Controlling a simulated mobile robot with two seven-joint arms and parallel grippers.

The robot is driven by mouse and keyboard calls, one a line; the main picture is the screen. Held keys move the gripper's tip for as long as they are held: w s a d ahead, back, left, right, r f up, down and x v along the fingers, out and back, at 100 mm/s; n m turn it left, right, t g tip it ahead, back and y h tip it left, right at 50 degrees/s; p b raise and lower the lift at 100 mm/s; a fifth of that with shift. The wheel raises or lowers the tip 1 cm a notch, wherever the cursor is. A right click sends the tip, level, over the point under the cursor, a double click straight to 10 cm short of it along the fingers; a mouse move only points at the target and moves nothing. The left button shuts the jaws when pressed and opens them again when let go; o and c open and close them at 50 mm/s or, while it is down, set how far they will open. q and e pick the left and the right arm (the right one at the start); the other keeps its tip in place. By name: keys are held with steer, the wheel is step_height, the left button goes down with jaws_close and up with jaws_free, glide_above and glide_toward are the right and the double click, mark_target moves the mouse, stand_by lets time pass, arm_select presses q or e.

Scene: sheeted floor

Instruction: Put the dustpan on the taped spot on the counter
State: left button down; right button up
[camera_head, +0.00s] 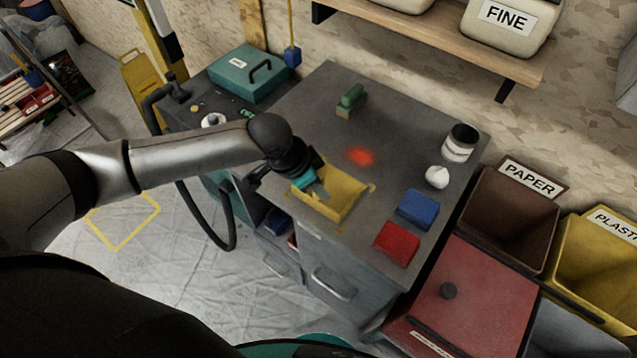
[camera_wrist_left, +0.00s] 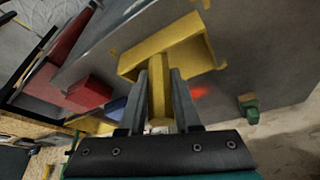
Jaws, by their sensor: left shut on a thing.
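The yellow dustpan (camera_head: 343,206) is at the counter's front edge, its open side away from my arm. My left gripper (camera_head: 316,186) is shut on its handle. In the left wrist view the handle (camera_wrist_left: 158,95) runs between the two fingers, with the pan (camera_wrist_left: 170,54) beyond the tips. The taped spot (camera_head: 373,187) shows as yellow corner marks on the grey counter (camera_head: 310,110). The pan lies within or over these marks and covers most of the spot. I cannot tell whether its underside touches the counter. My right gripper is out of view.
A red block (camera_head: 397,243) and a blue block (camera_head: 418,209) lie right of the pan. A red glowing patch (camera_head: 360,156) marks the counter's middle.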

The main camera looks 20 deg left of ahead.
arm_select(q)
steer(key=c, duration=0.6)
jaws_free()
steer(key=p+v, duration=0.1)
steer(key=v, duration=1.1)
steer(key=shift+p, duration=0.35)
steer(key=shift+w+r, duration=0.1)
